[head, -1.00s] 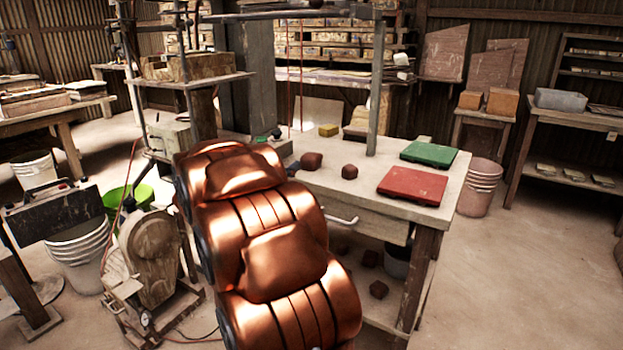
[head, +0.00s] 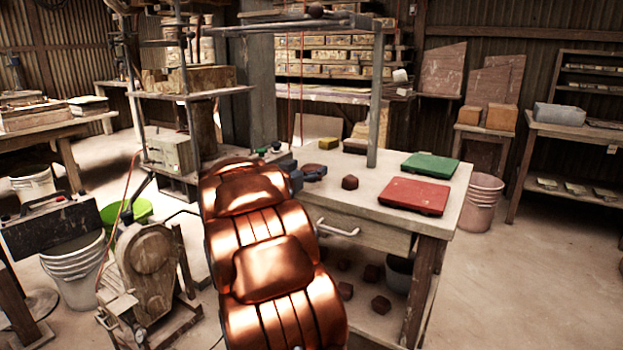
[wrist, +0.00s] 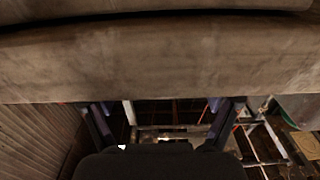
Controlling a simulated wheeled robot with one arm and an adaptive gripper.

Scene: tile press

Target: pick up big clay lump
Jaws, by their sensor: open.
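The big clay lump (head: 315,172) is a dark reddish-brown block on the worktable (head: 436,224), at the left of its top. A smaller dark lump (head: 349,182) lies to its right, apart from it. My copper-coloured arm hides the table's left part. A dark part of my gripper (head: 294,179) shows beside the big lump's left side; whether they touch is unclear. In the wrist view my gripper (wrist: 163,118) is open, its two fingers wide apart. A broad grey-brown surface fills the upper part there; I cannot tell what it is. No lump is recognisable there.
A red press plate (head: 415,196) and a green one (head: 430,165) lie on the table's right part. A yellow block (head: 328,143) stands at the back. A metal post (head: 375,95) rises behind the small lump. More dark lumps (head: 381,305) lie on the lower shelf.

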